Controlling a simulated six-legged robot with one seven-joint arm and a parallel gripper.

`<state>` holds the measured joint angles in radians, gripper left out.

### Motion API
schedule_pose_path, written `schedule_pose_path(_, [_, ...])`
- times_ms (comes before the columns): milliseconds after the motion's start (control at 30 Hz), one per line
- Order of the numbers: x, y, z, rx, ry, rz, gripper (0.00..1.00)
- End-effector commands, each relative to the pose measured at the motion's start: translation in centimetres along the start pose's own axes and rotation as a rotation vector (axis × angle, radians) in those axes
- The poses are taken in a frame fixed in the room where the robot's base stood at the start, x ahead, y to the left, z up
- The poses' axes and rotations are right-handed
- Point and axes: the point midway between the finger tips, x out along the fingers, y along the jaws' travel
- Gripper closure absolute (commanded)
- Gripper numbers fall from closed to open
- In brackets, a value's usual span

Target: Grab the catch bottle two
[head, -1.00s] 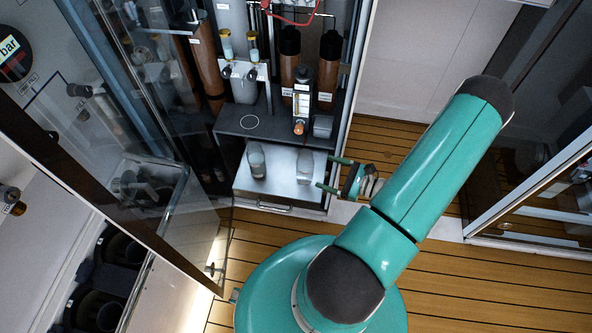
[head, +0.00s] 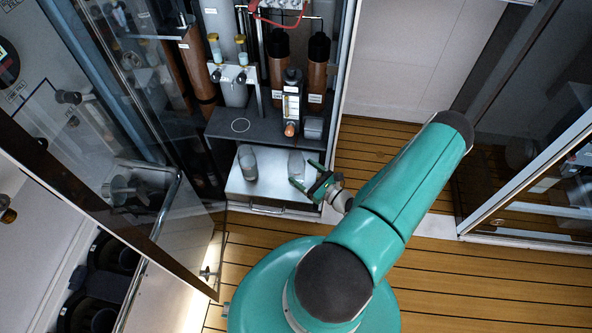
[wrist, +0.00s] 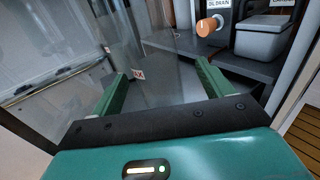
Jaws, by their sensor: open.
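Two clear glass bottles stand on a silver pull-out tray (head: 270,194): a left bottle (head: 247,162) and a right bottle (head: 296,164). I cannot read which one is marked two. My gripper (head: 306,174) is open at the right bottle, its fingers reaching toward it from the lower right. In the wrist view the two green fingers (wrist: 158,82) are spread apart, with a see-through glass shape between and beyond them. I cannot tell whether either finger touches the glass.
Above the tray is a dark shelf (head: 232,126) with a flow meter bearing an orange knob (head: 290,130) and a grey box (head: 312,127). Brown cylinders stand behind. A glass door (head: 150,215) stands open at the left. Wooden floor is clear at the right.

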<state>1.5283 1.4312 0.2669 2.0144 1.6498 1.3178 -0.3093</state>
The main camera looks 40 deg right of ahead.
Motion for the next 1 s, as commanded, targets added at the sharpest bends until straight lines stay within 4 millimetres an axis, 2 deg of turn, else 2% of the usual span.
schedule_pose_path(167, [1.4,0.3,-0.1,0.001,-0.002,0.004,0.21])
schedule_pose_path(400, [5.0,0.6,-0.2,-0.001,-0.002,0.004,0.21])
schedule_pose_path(667, [5.4,0.6,-0.2,0.0,0.0,0.004,0.21])
schedule_pose_path(900, [5.4,0.5,-0.2,0.0,0.0,0.003,0.66])
schedule_pose_path(933, [5.4,0.5,-0.2,0.0,0.0,0.003,0.7])
schedule_pose_path(1000, [5.4,0.5,-0.2,0.0,-0.001,0.004,0.7])
